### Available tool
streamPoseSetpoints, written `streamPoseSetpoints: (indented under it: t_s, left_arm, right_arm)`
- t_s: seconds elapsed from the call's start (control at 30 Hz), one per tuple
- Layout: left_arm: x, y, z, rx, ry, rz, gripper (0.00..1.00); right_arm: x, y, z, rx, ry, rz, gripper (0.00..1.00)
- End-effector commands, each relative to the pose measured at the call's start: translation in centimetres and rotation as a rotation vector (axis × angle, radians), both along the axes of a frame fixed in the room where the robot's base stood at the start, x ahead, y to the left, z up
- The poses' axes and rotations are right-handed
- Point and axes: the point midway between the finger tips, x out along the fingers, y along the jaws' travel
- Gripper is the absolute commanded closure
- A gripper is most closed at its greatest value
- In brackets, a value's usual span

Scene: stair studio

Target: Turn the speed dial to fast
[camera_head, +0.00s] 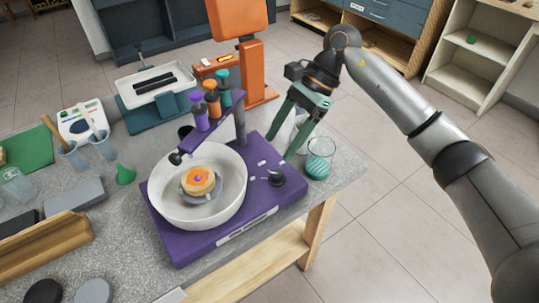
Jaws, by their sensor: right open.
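The speed dial (276,178) is a small black knob on the right part of the purple machine base (222,235), with small white marks near it. Which mark it points to is too small to tell. A white bowl (160,200) with a round orange-and-purple piece (199,181) at its middle sits on the base. My right gripper (281,146) is open and empty, its green fingers pointing down above and behind the dial, apart from it. My left gripper is not in view.
A glass beaker with teal contents (318,167) stands right of the dial, near the table edge. A purple arm with several coloured bottles (212,104) rises behind the bowl. A green funnel (125,175), glass beakers (103,145) and a wooden rack (45,246) are at left.

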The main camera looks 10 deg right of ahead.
Motion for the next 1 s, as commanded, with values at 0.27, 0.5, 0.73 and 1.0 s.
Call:
streamPoseSetpoints:
  t_s: [0.27,0.5,0.73,1.0]
  left_arm:
    - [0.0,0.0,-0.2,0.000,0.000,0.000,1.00]
    - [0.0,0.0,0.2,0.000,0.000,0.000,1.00]
    - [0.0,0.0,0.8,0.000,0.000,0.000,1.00]
    - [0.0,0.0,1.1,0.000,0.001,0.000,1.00]
  right_arm:
    - [1.0,-4.6,1.4,-0.192,-0.057,0.051,0.30]
    - [0.4,-3.2,-2.0,-0.190,-0.053,0.052,0.30]
    - [-0.3,-1.4,-6.3,-0.187,-0.054,0.051,0.30]
    - [-0.6,-0.3,-9.4,-0.187,-0.057,0.049,0.30]
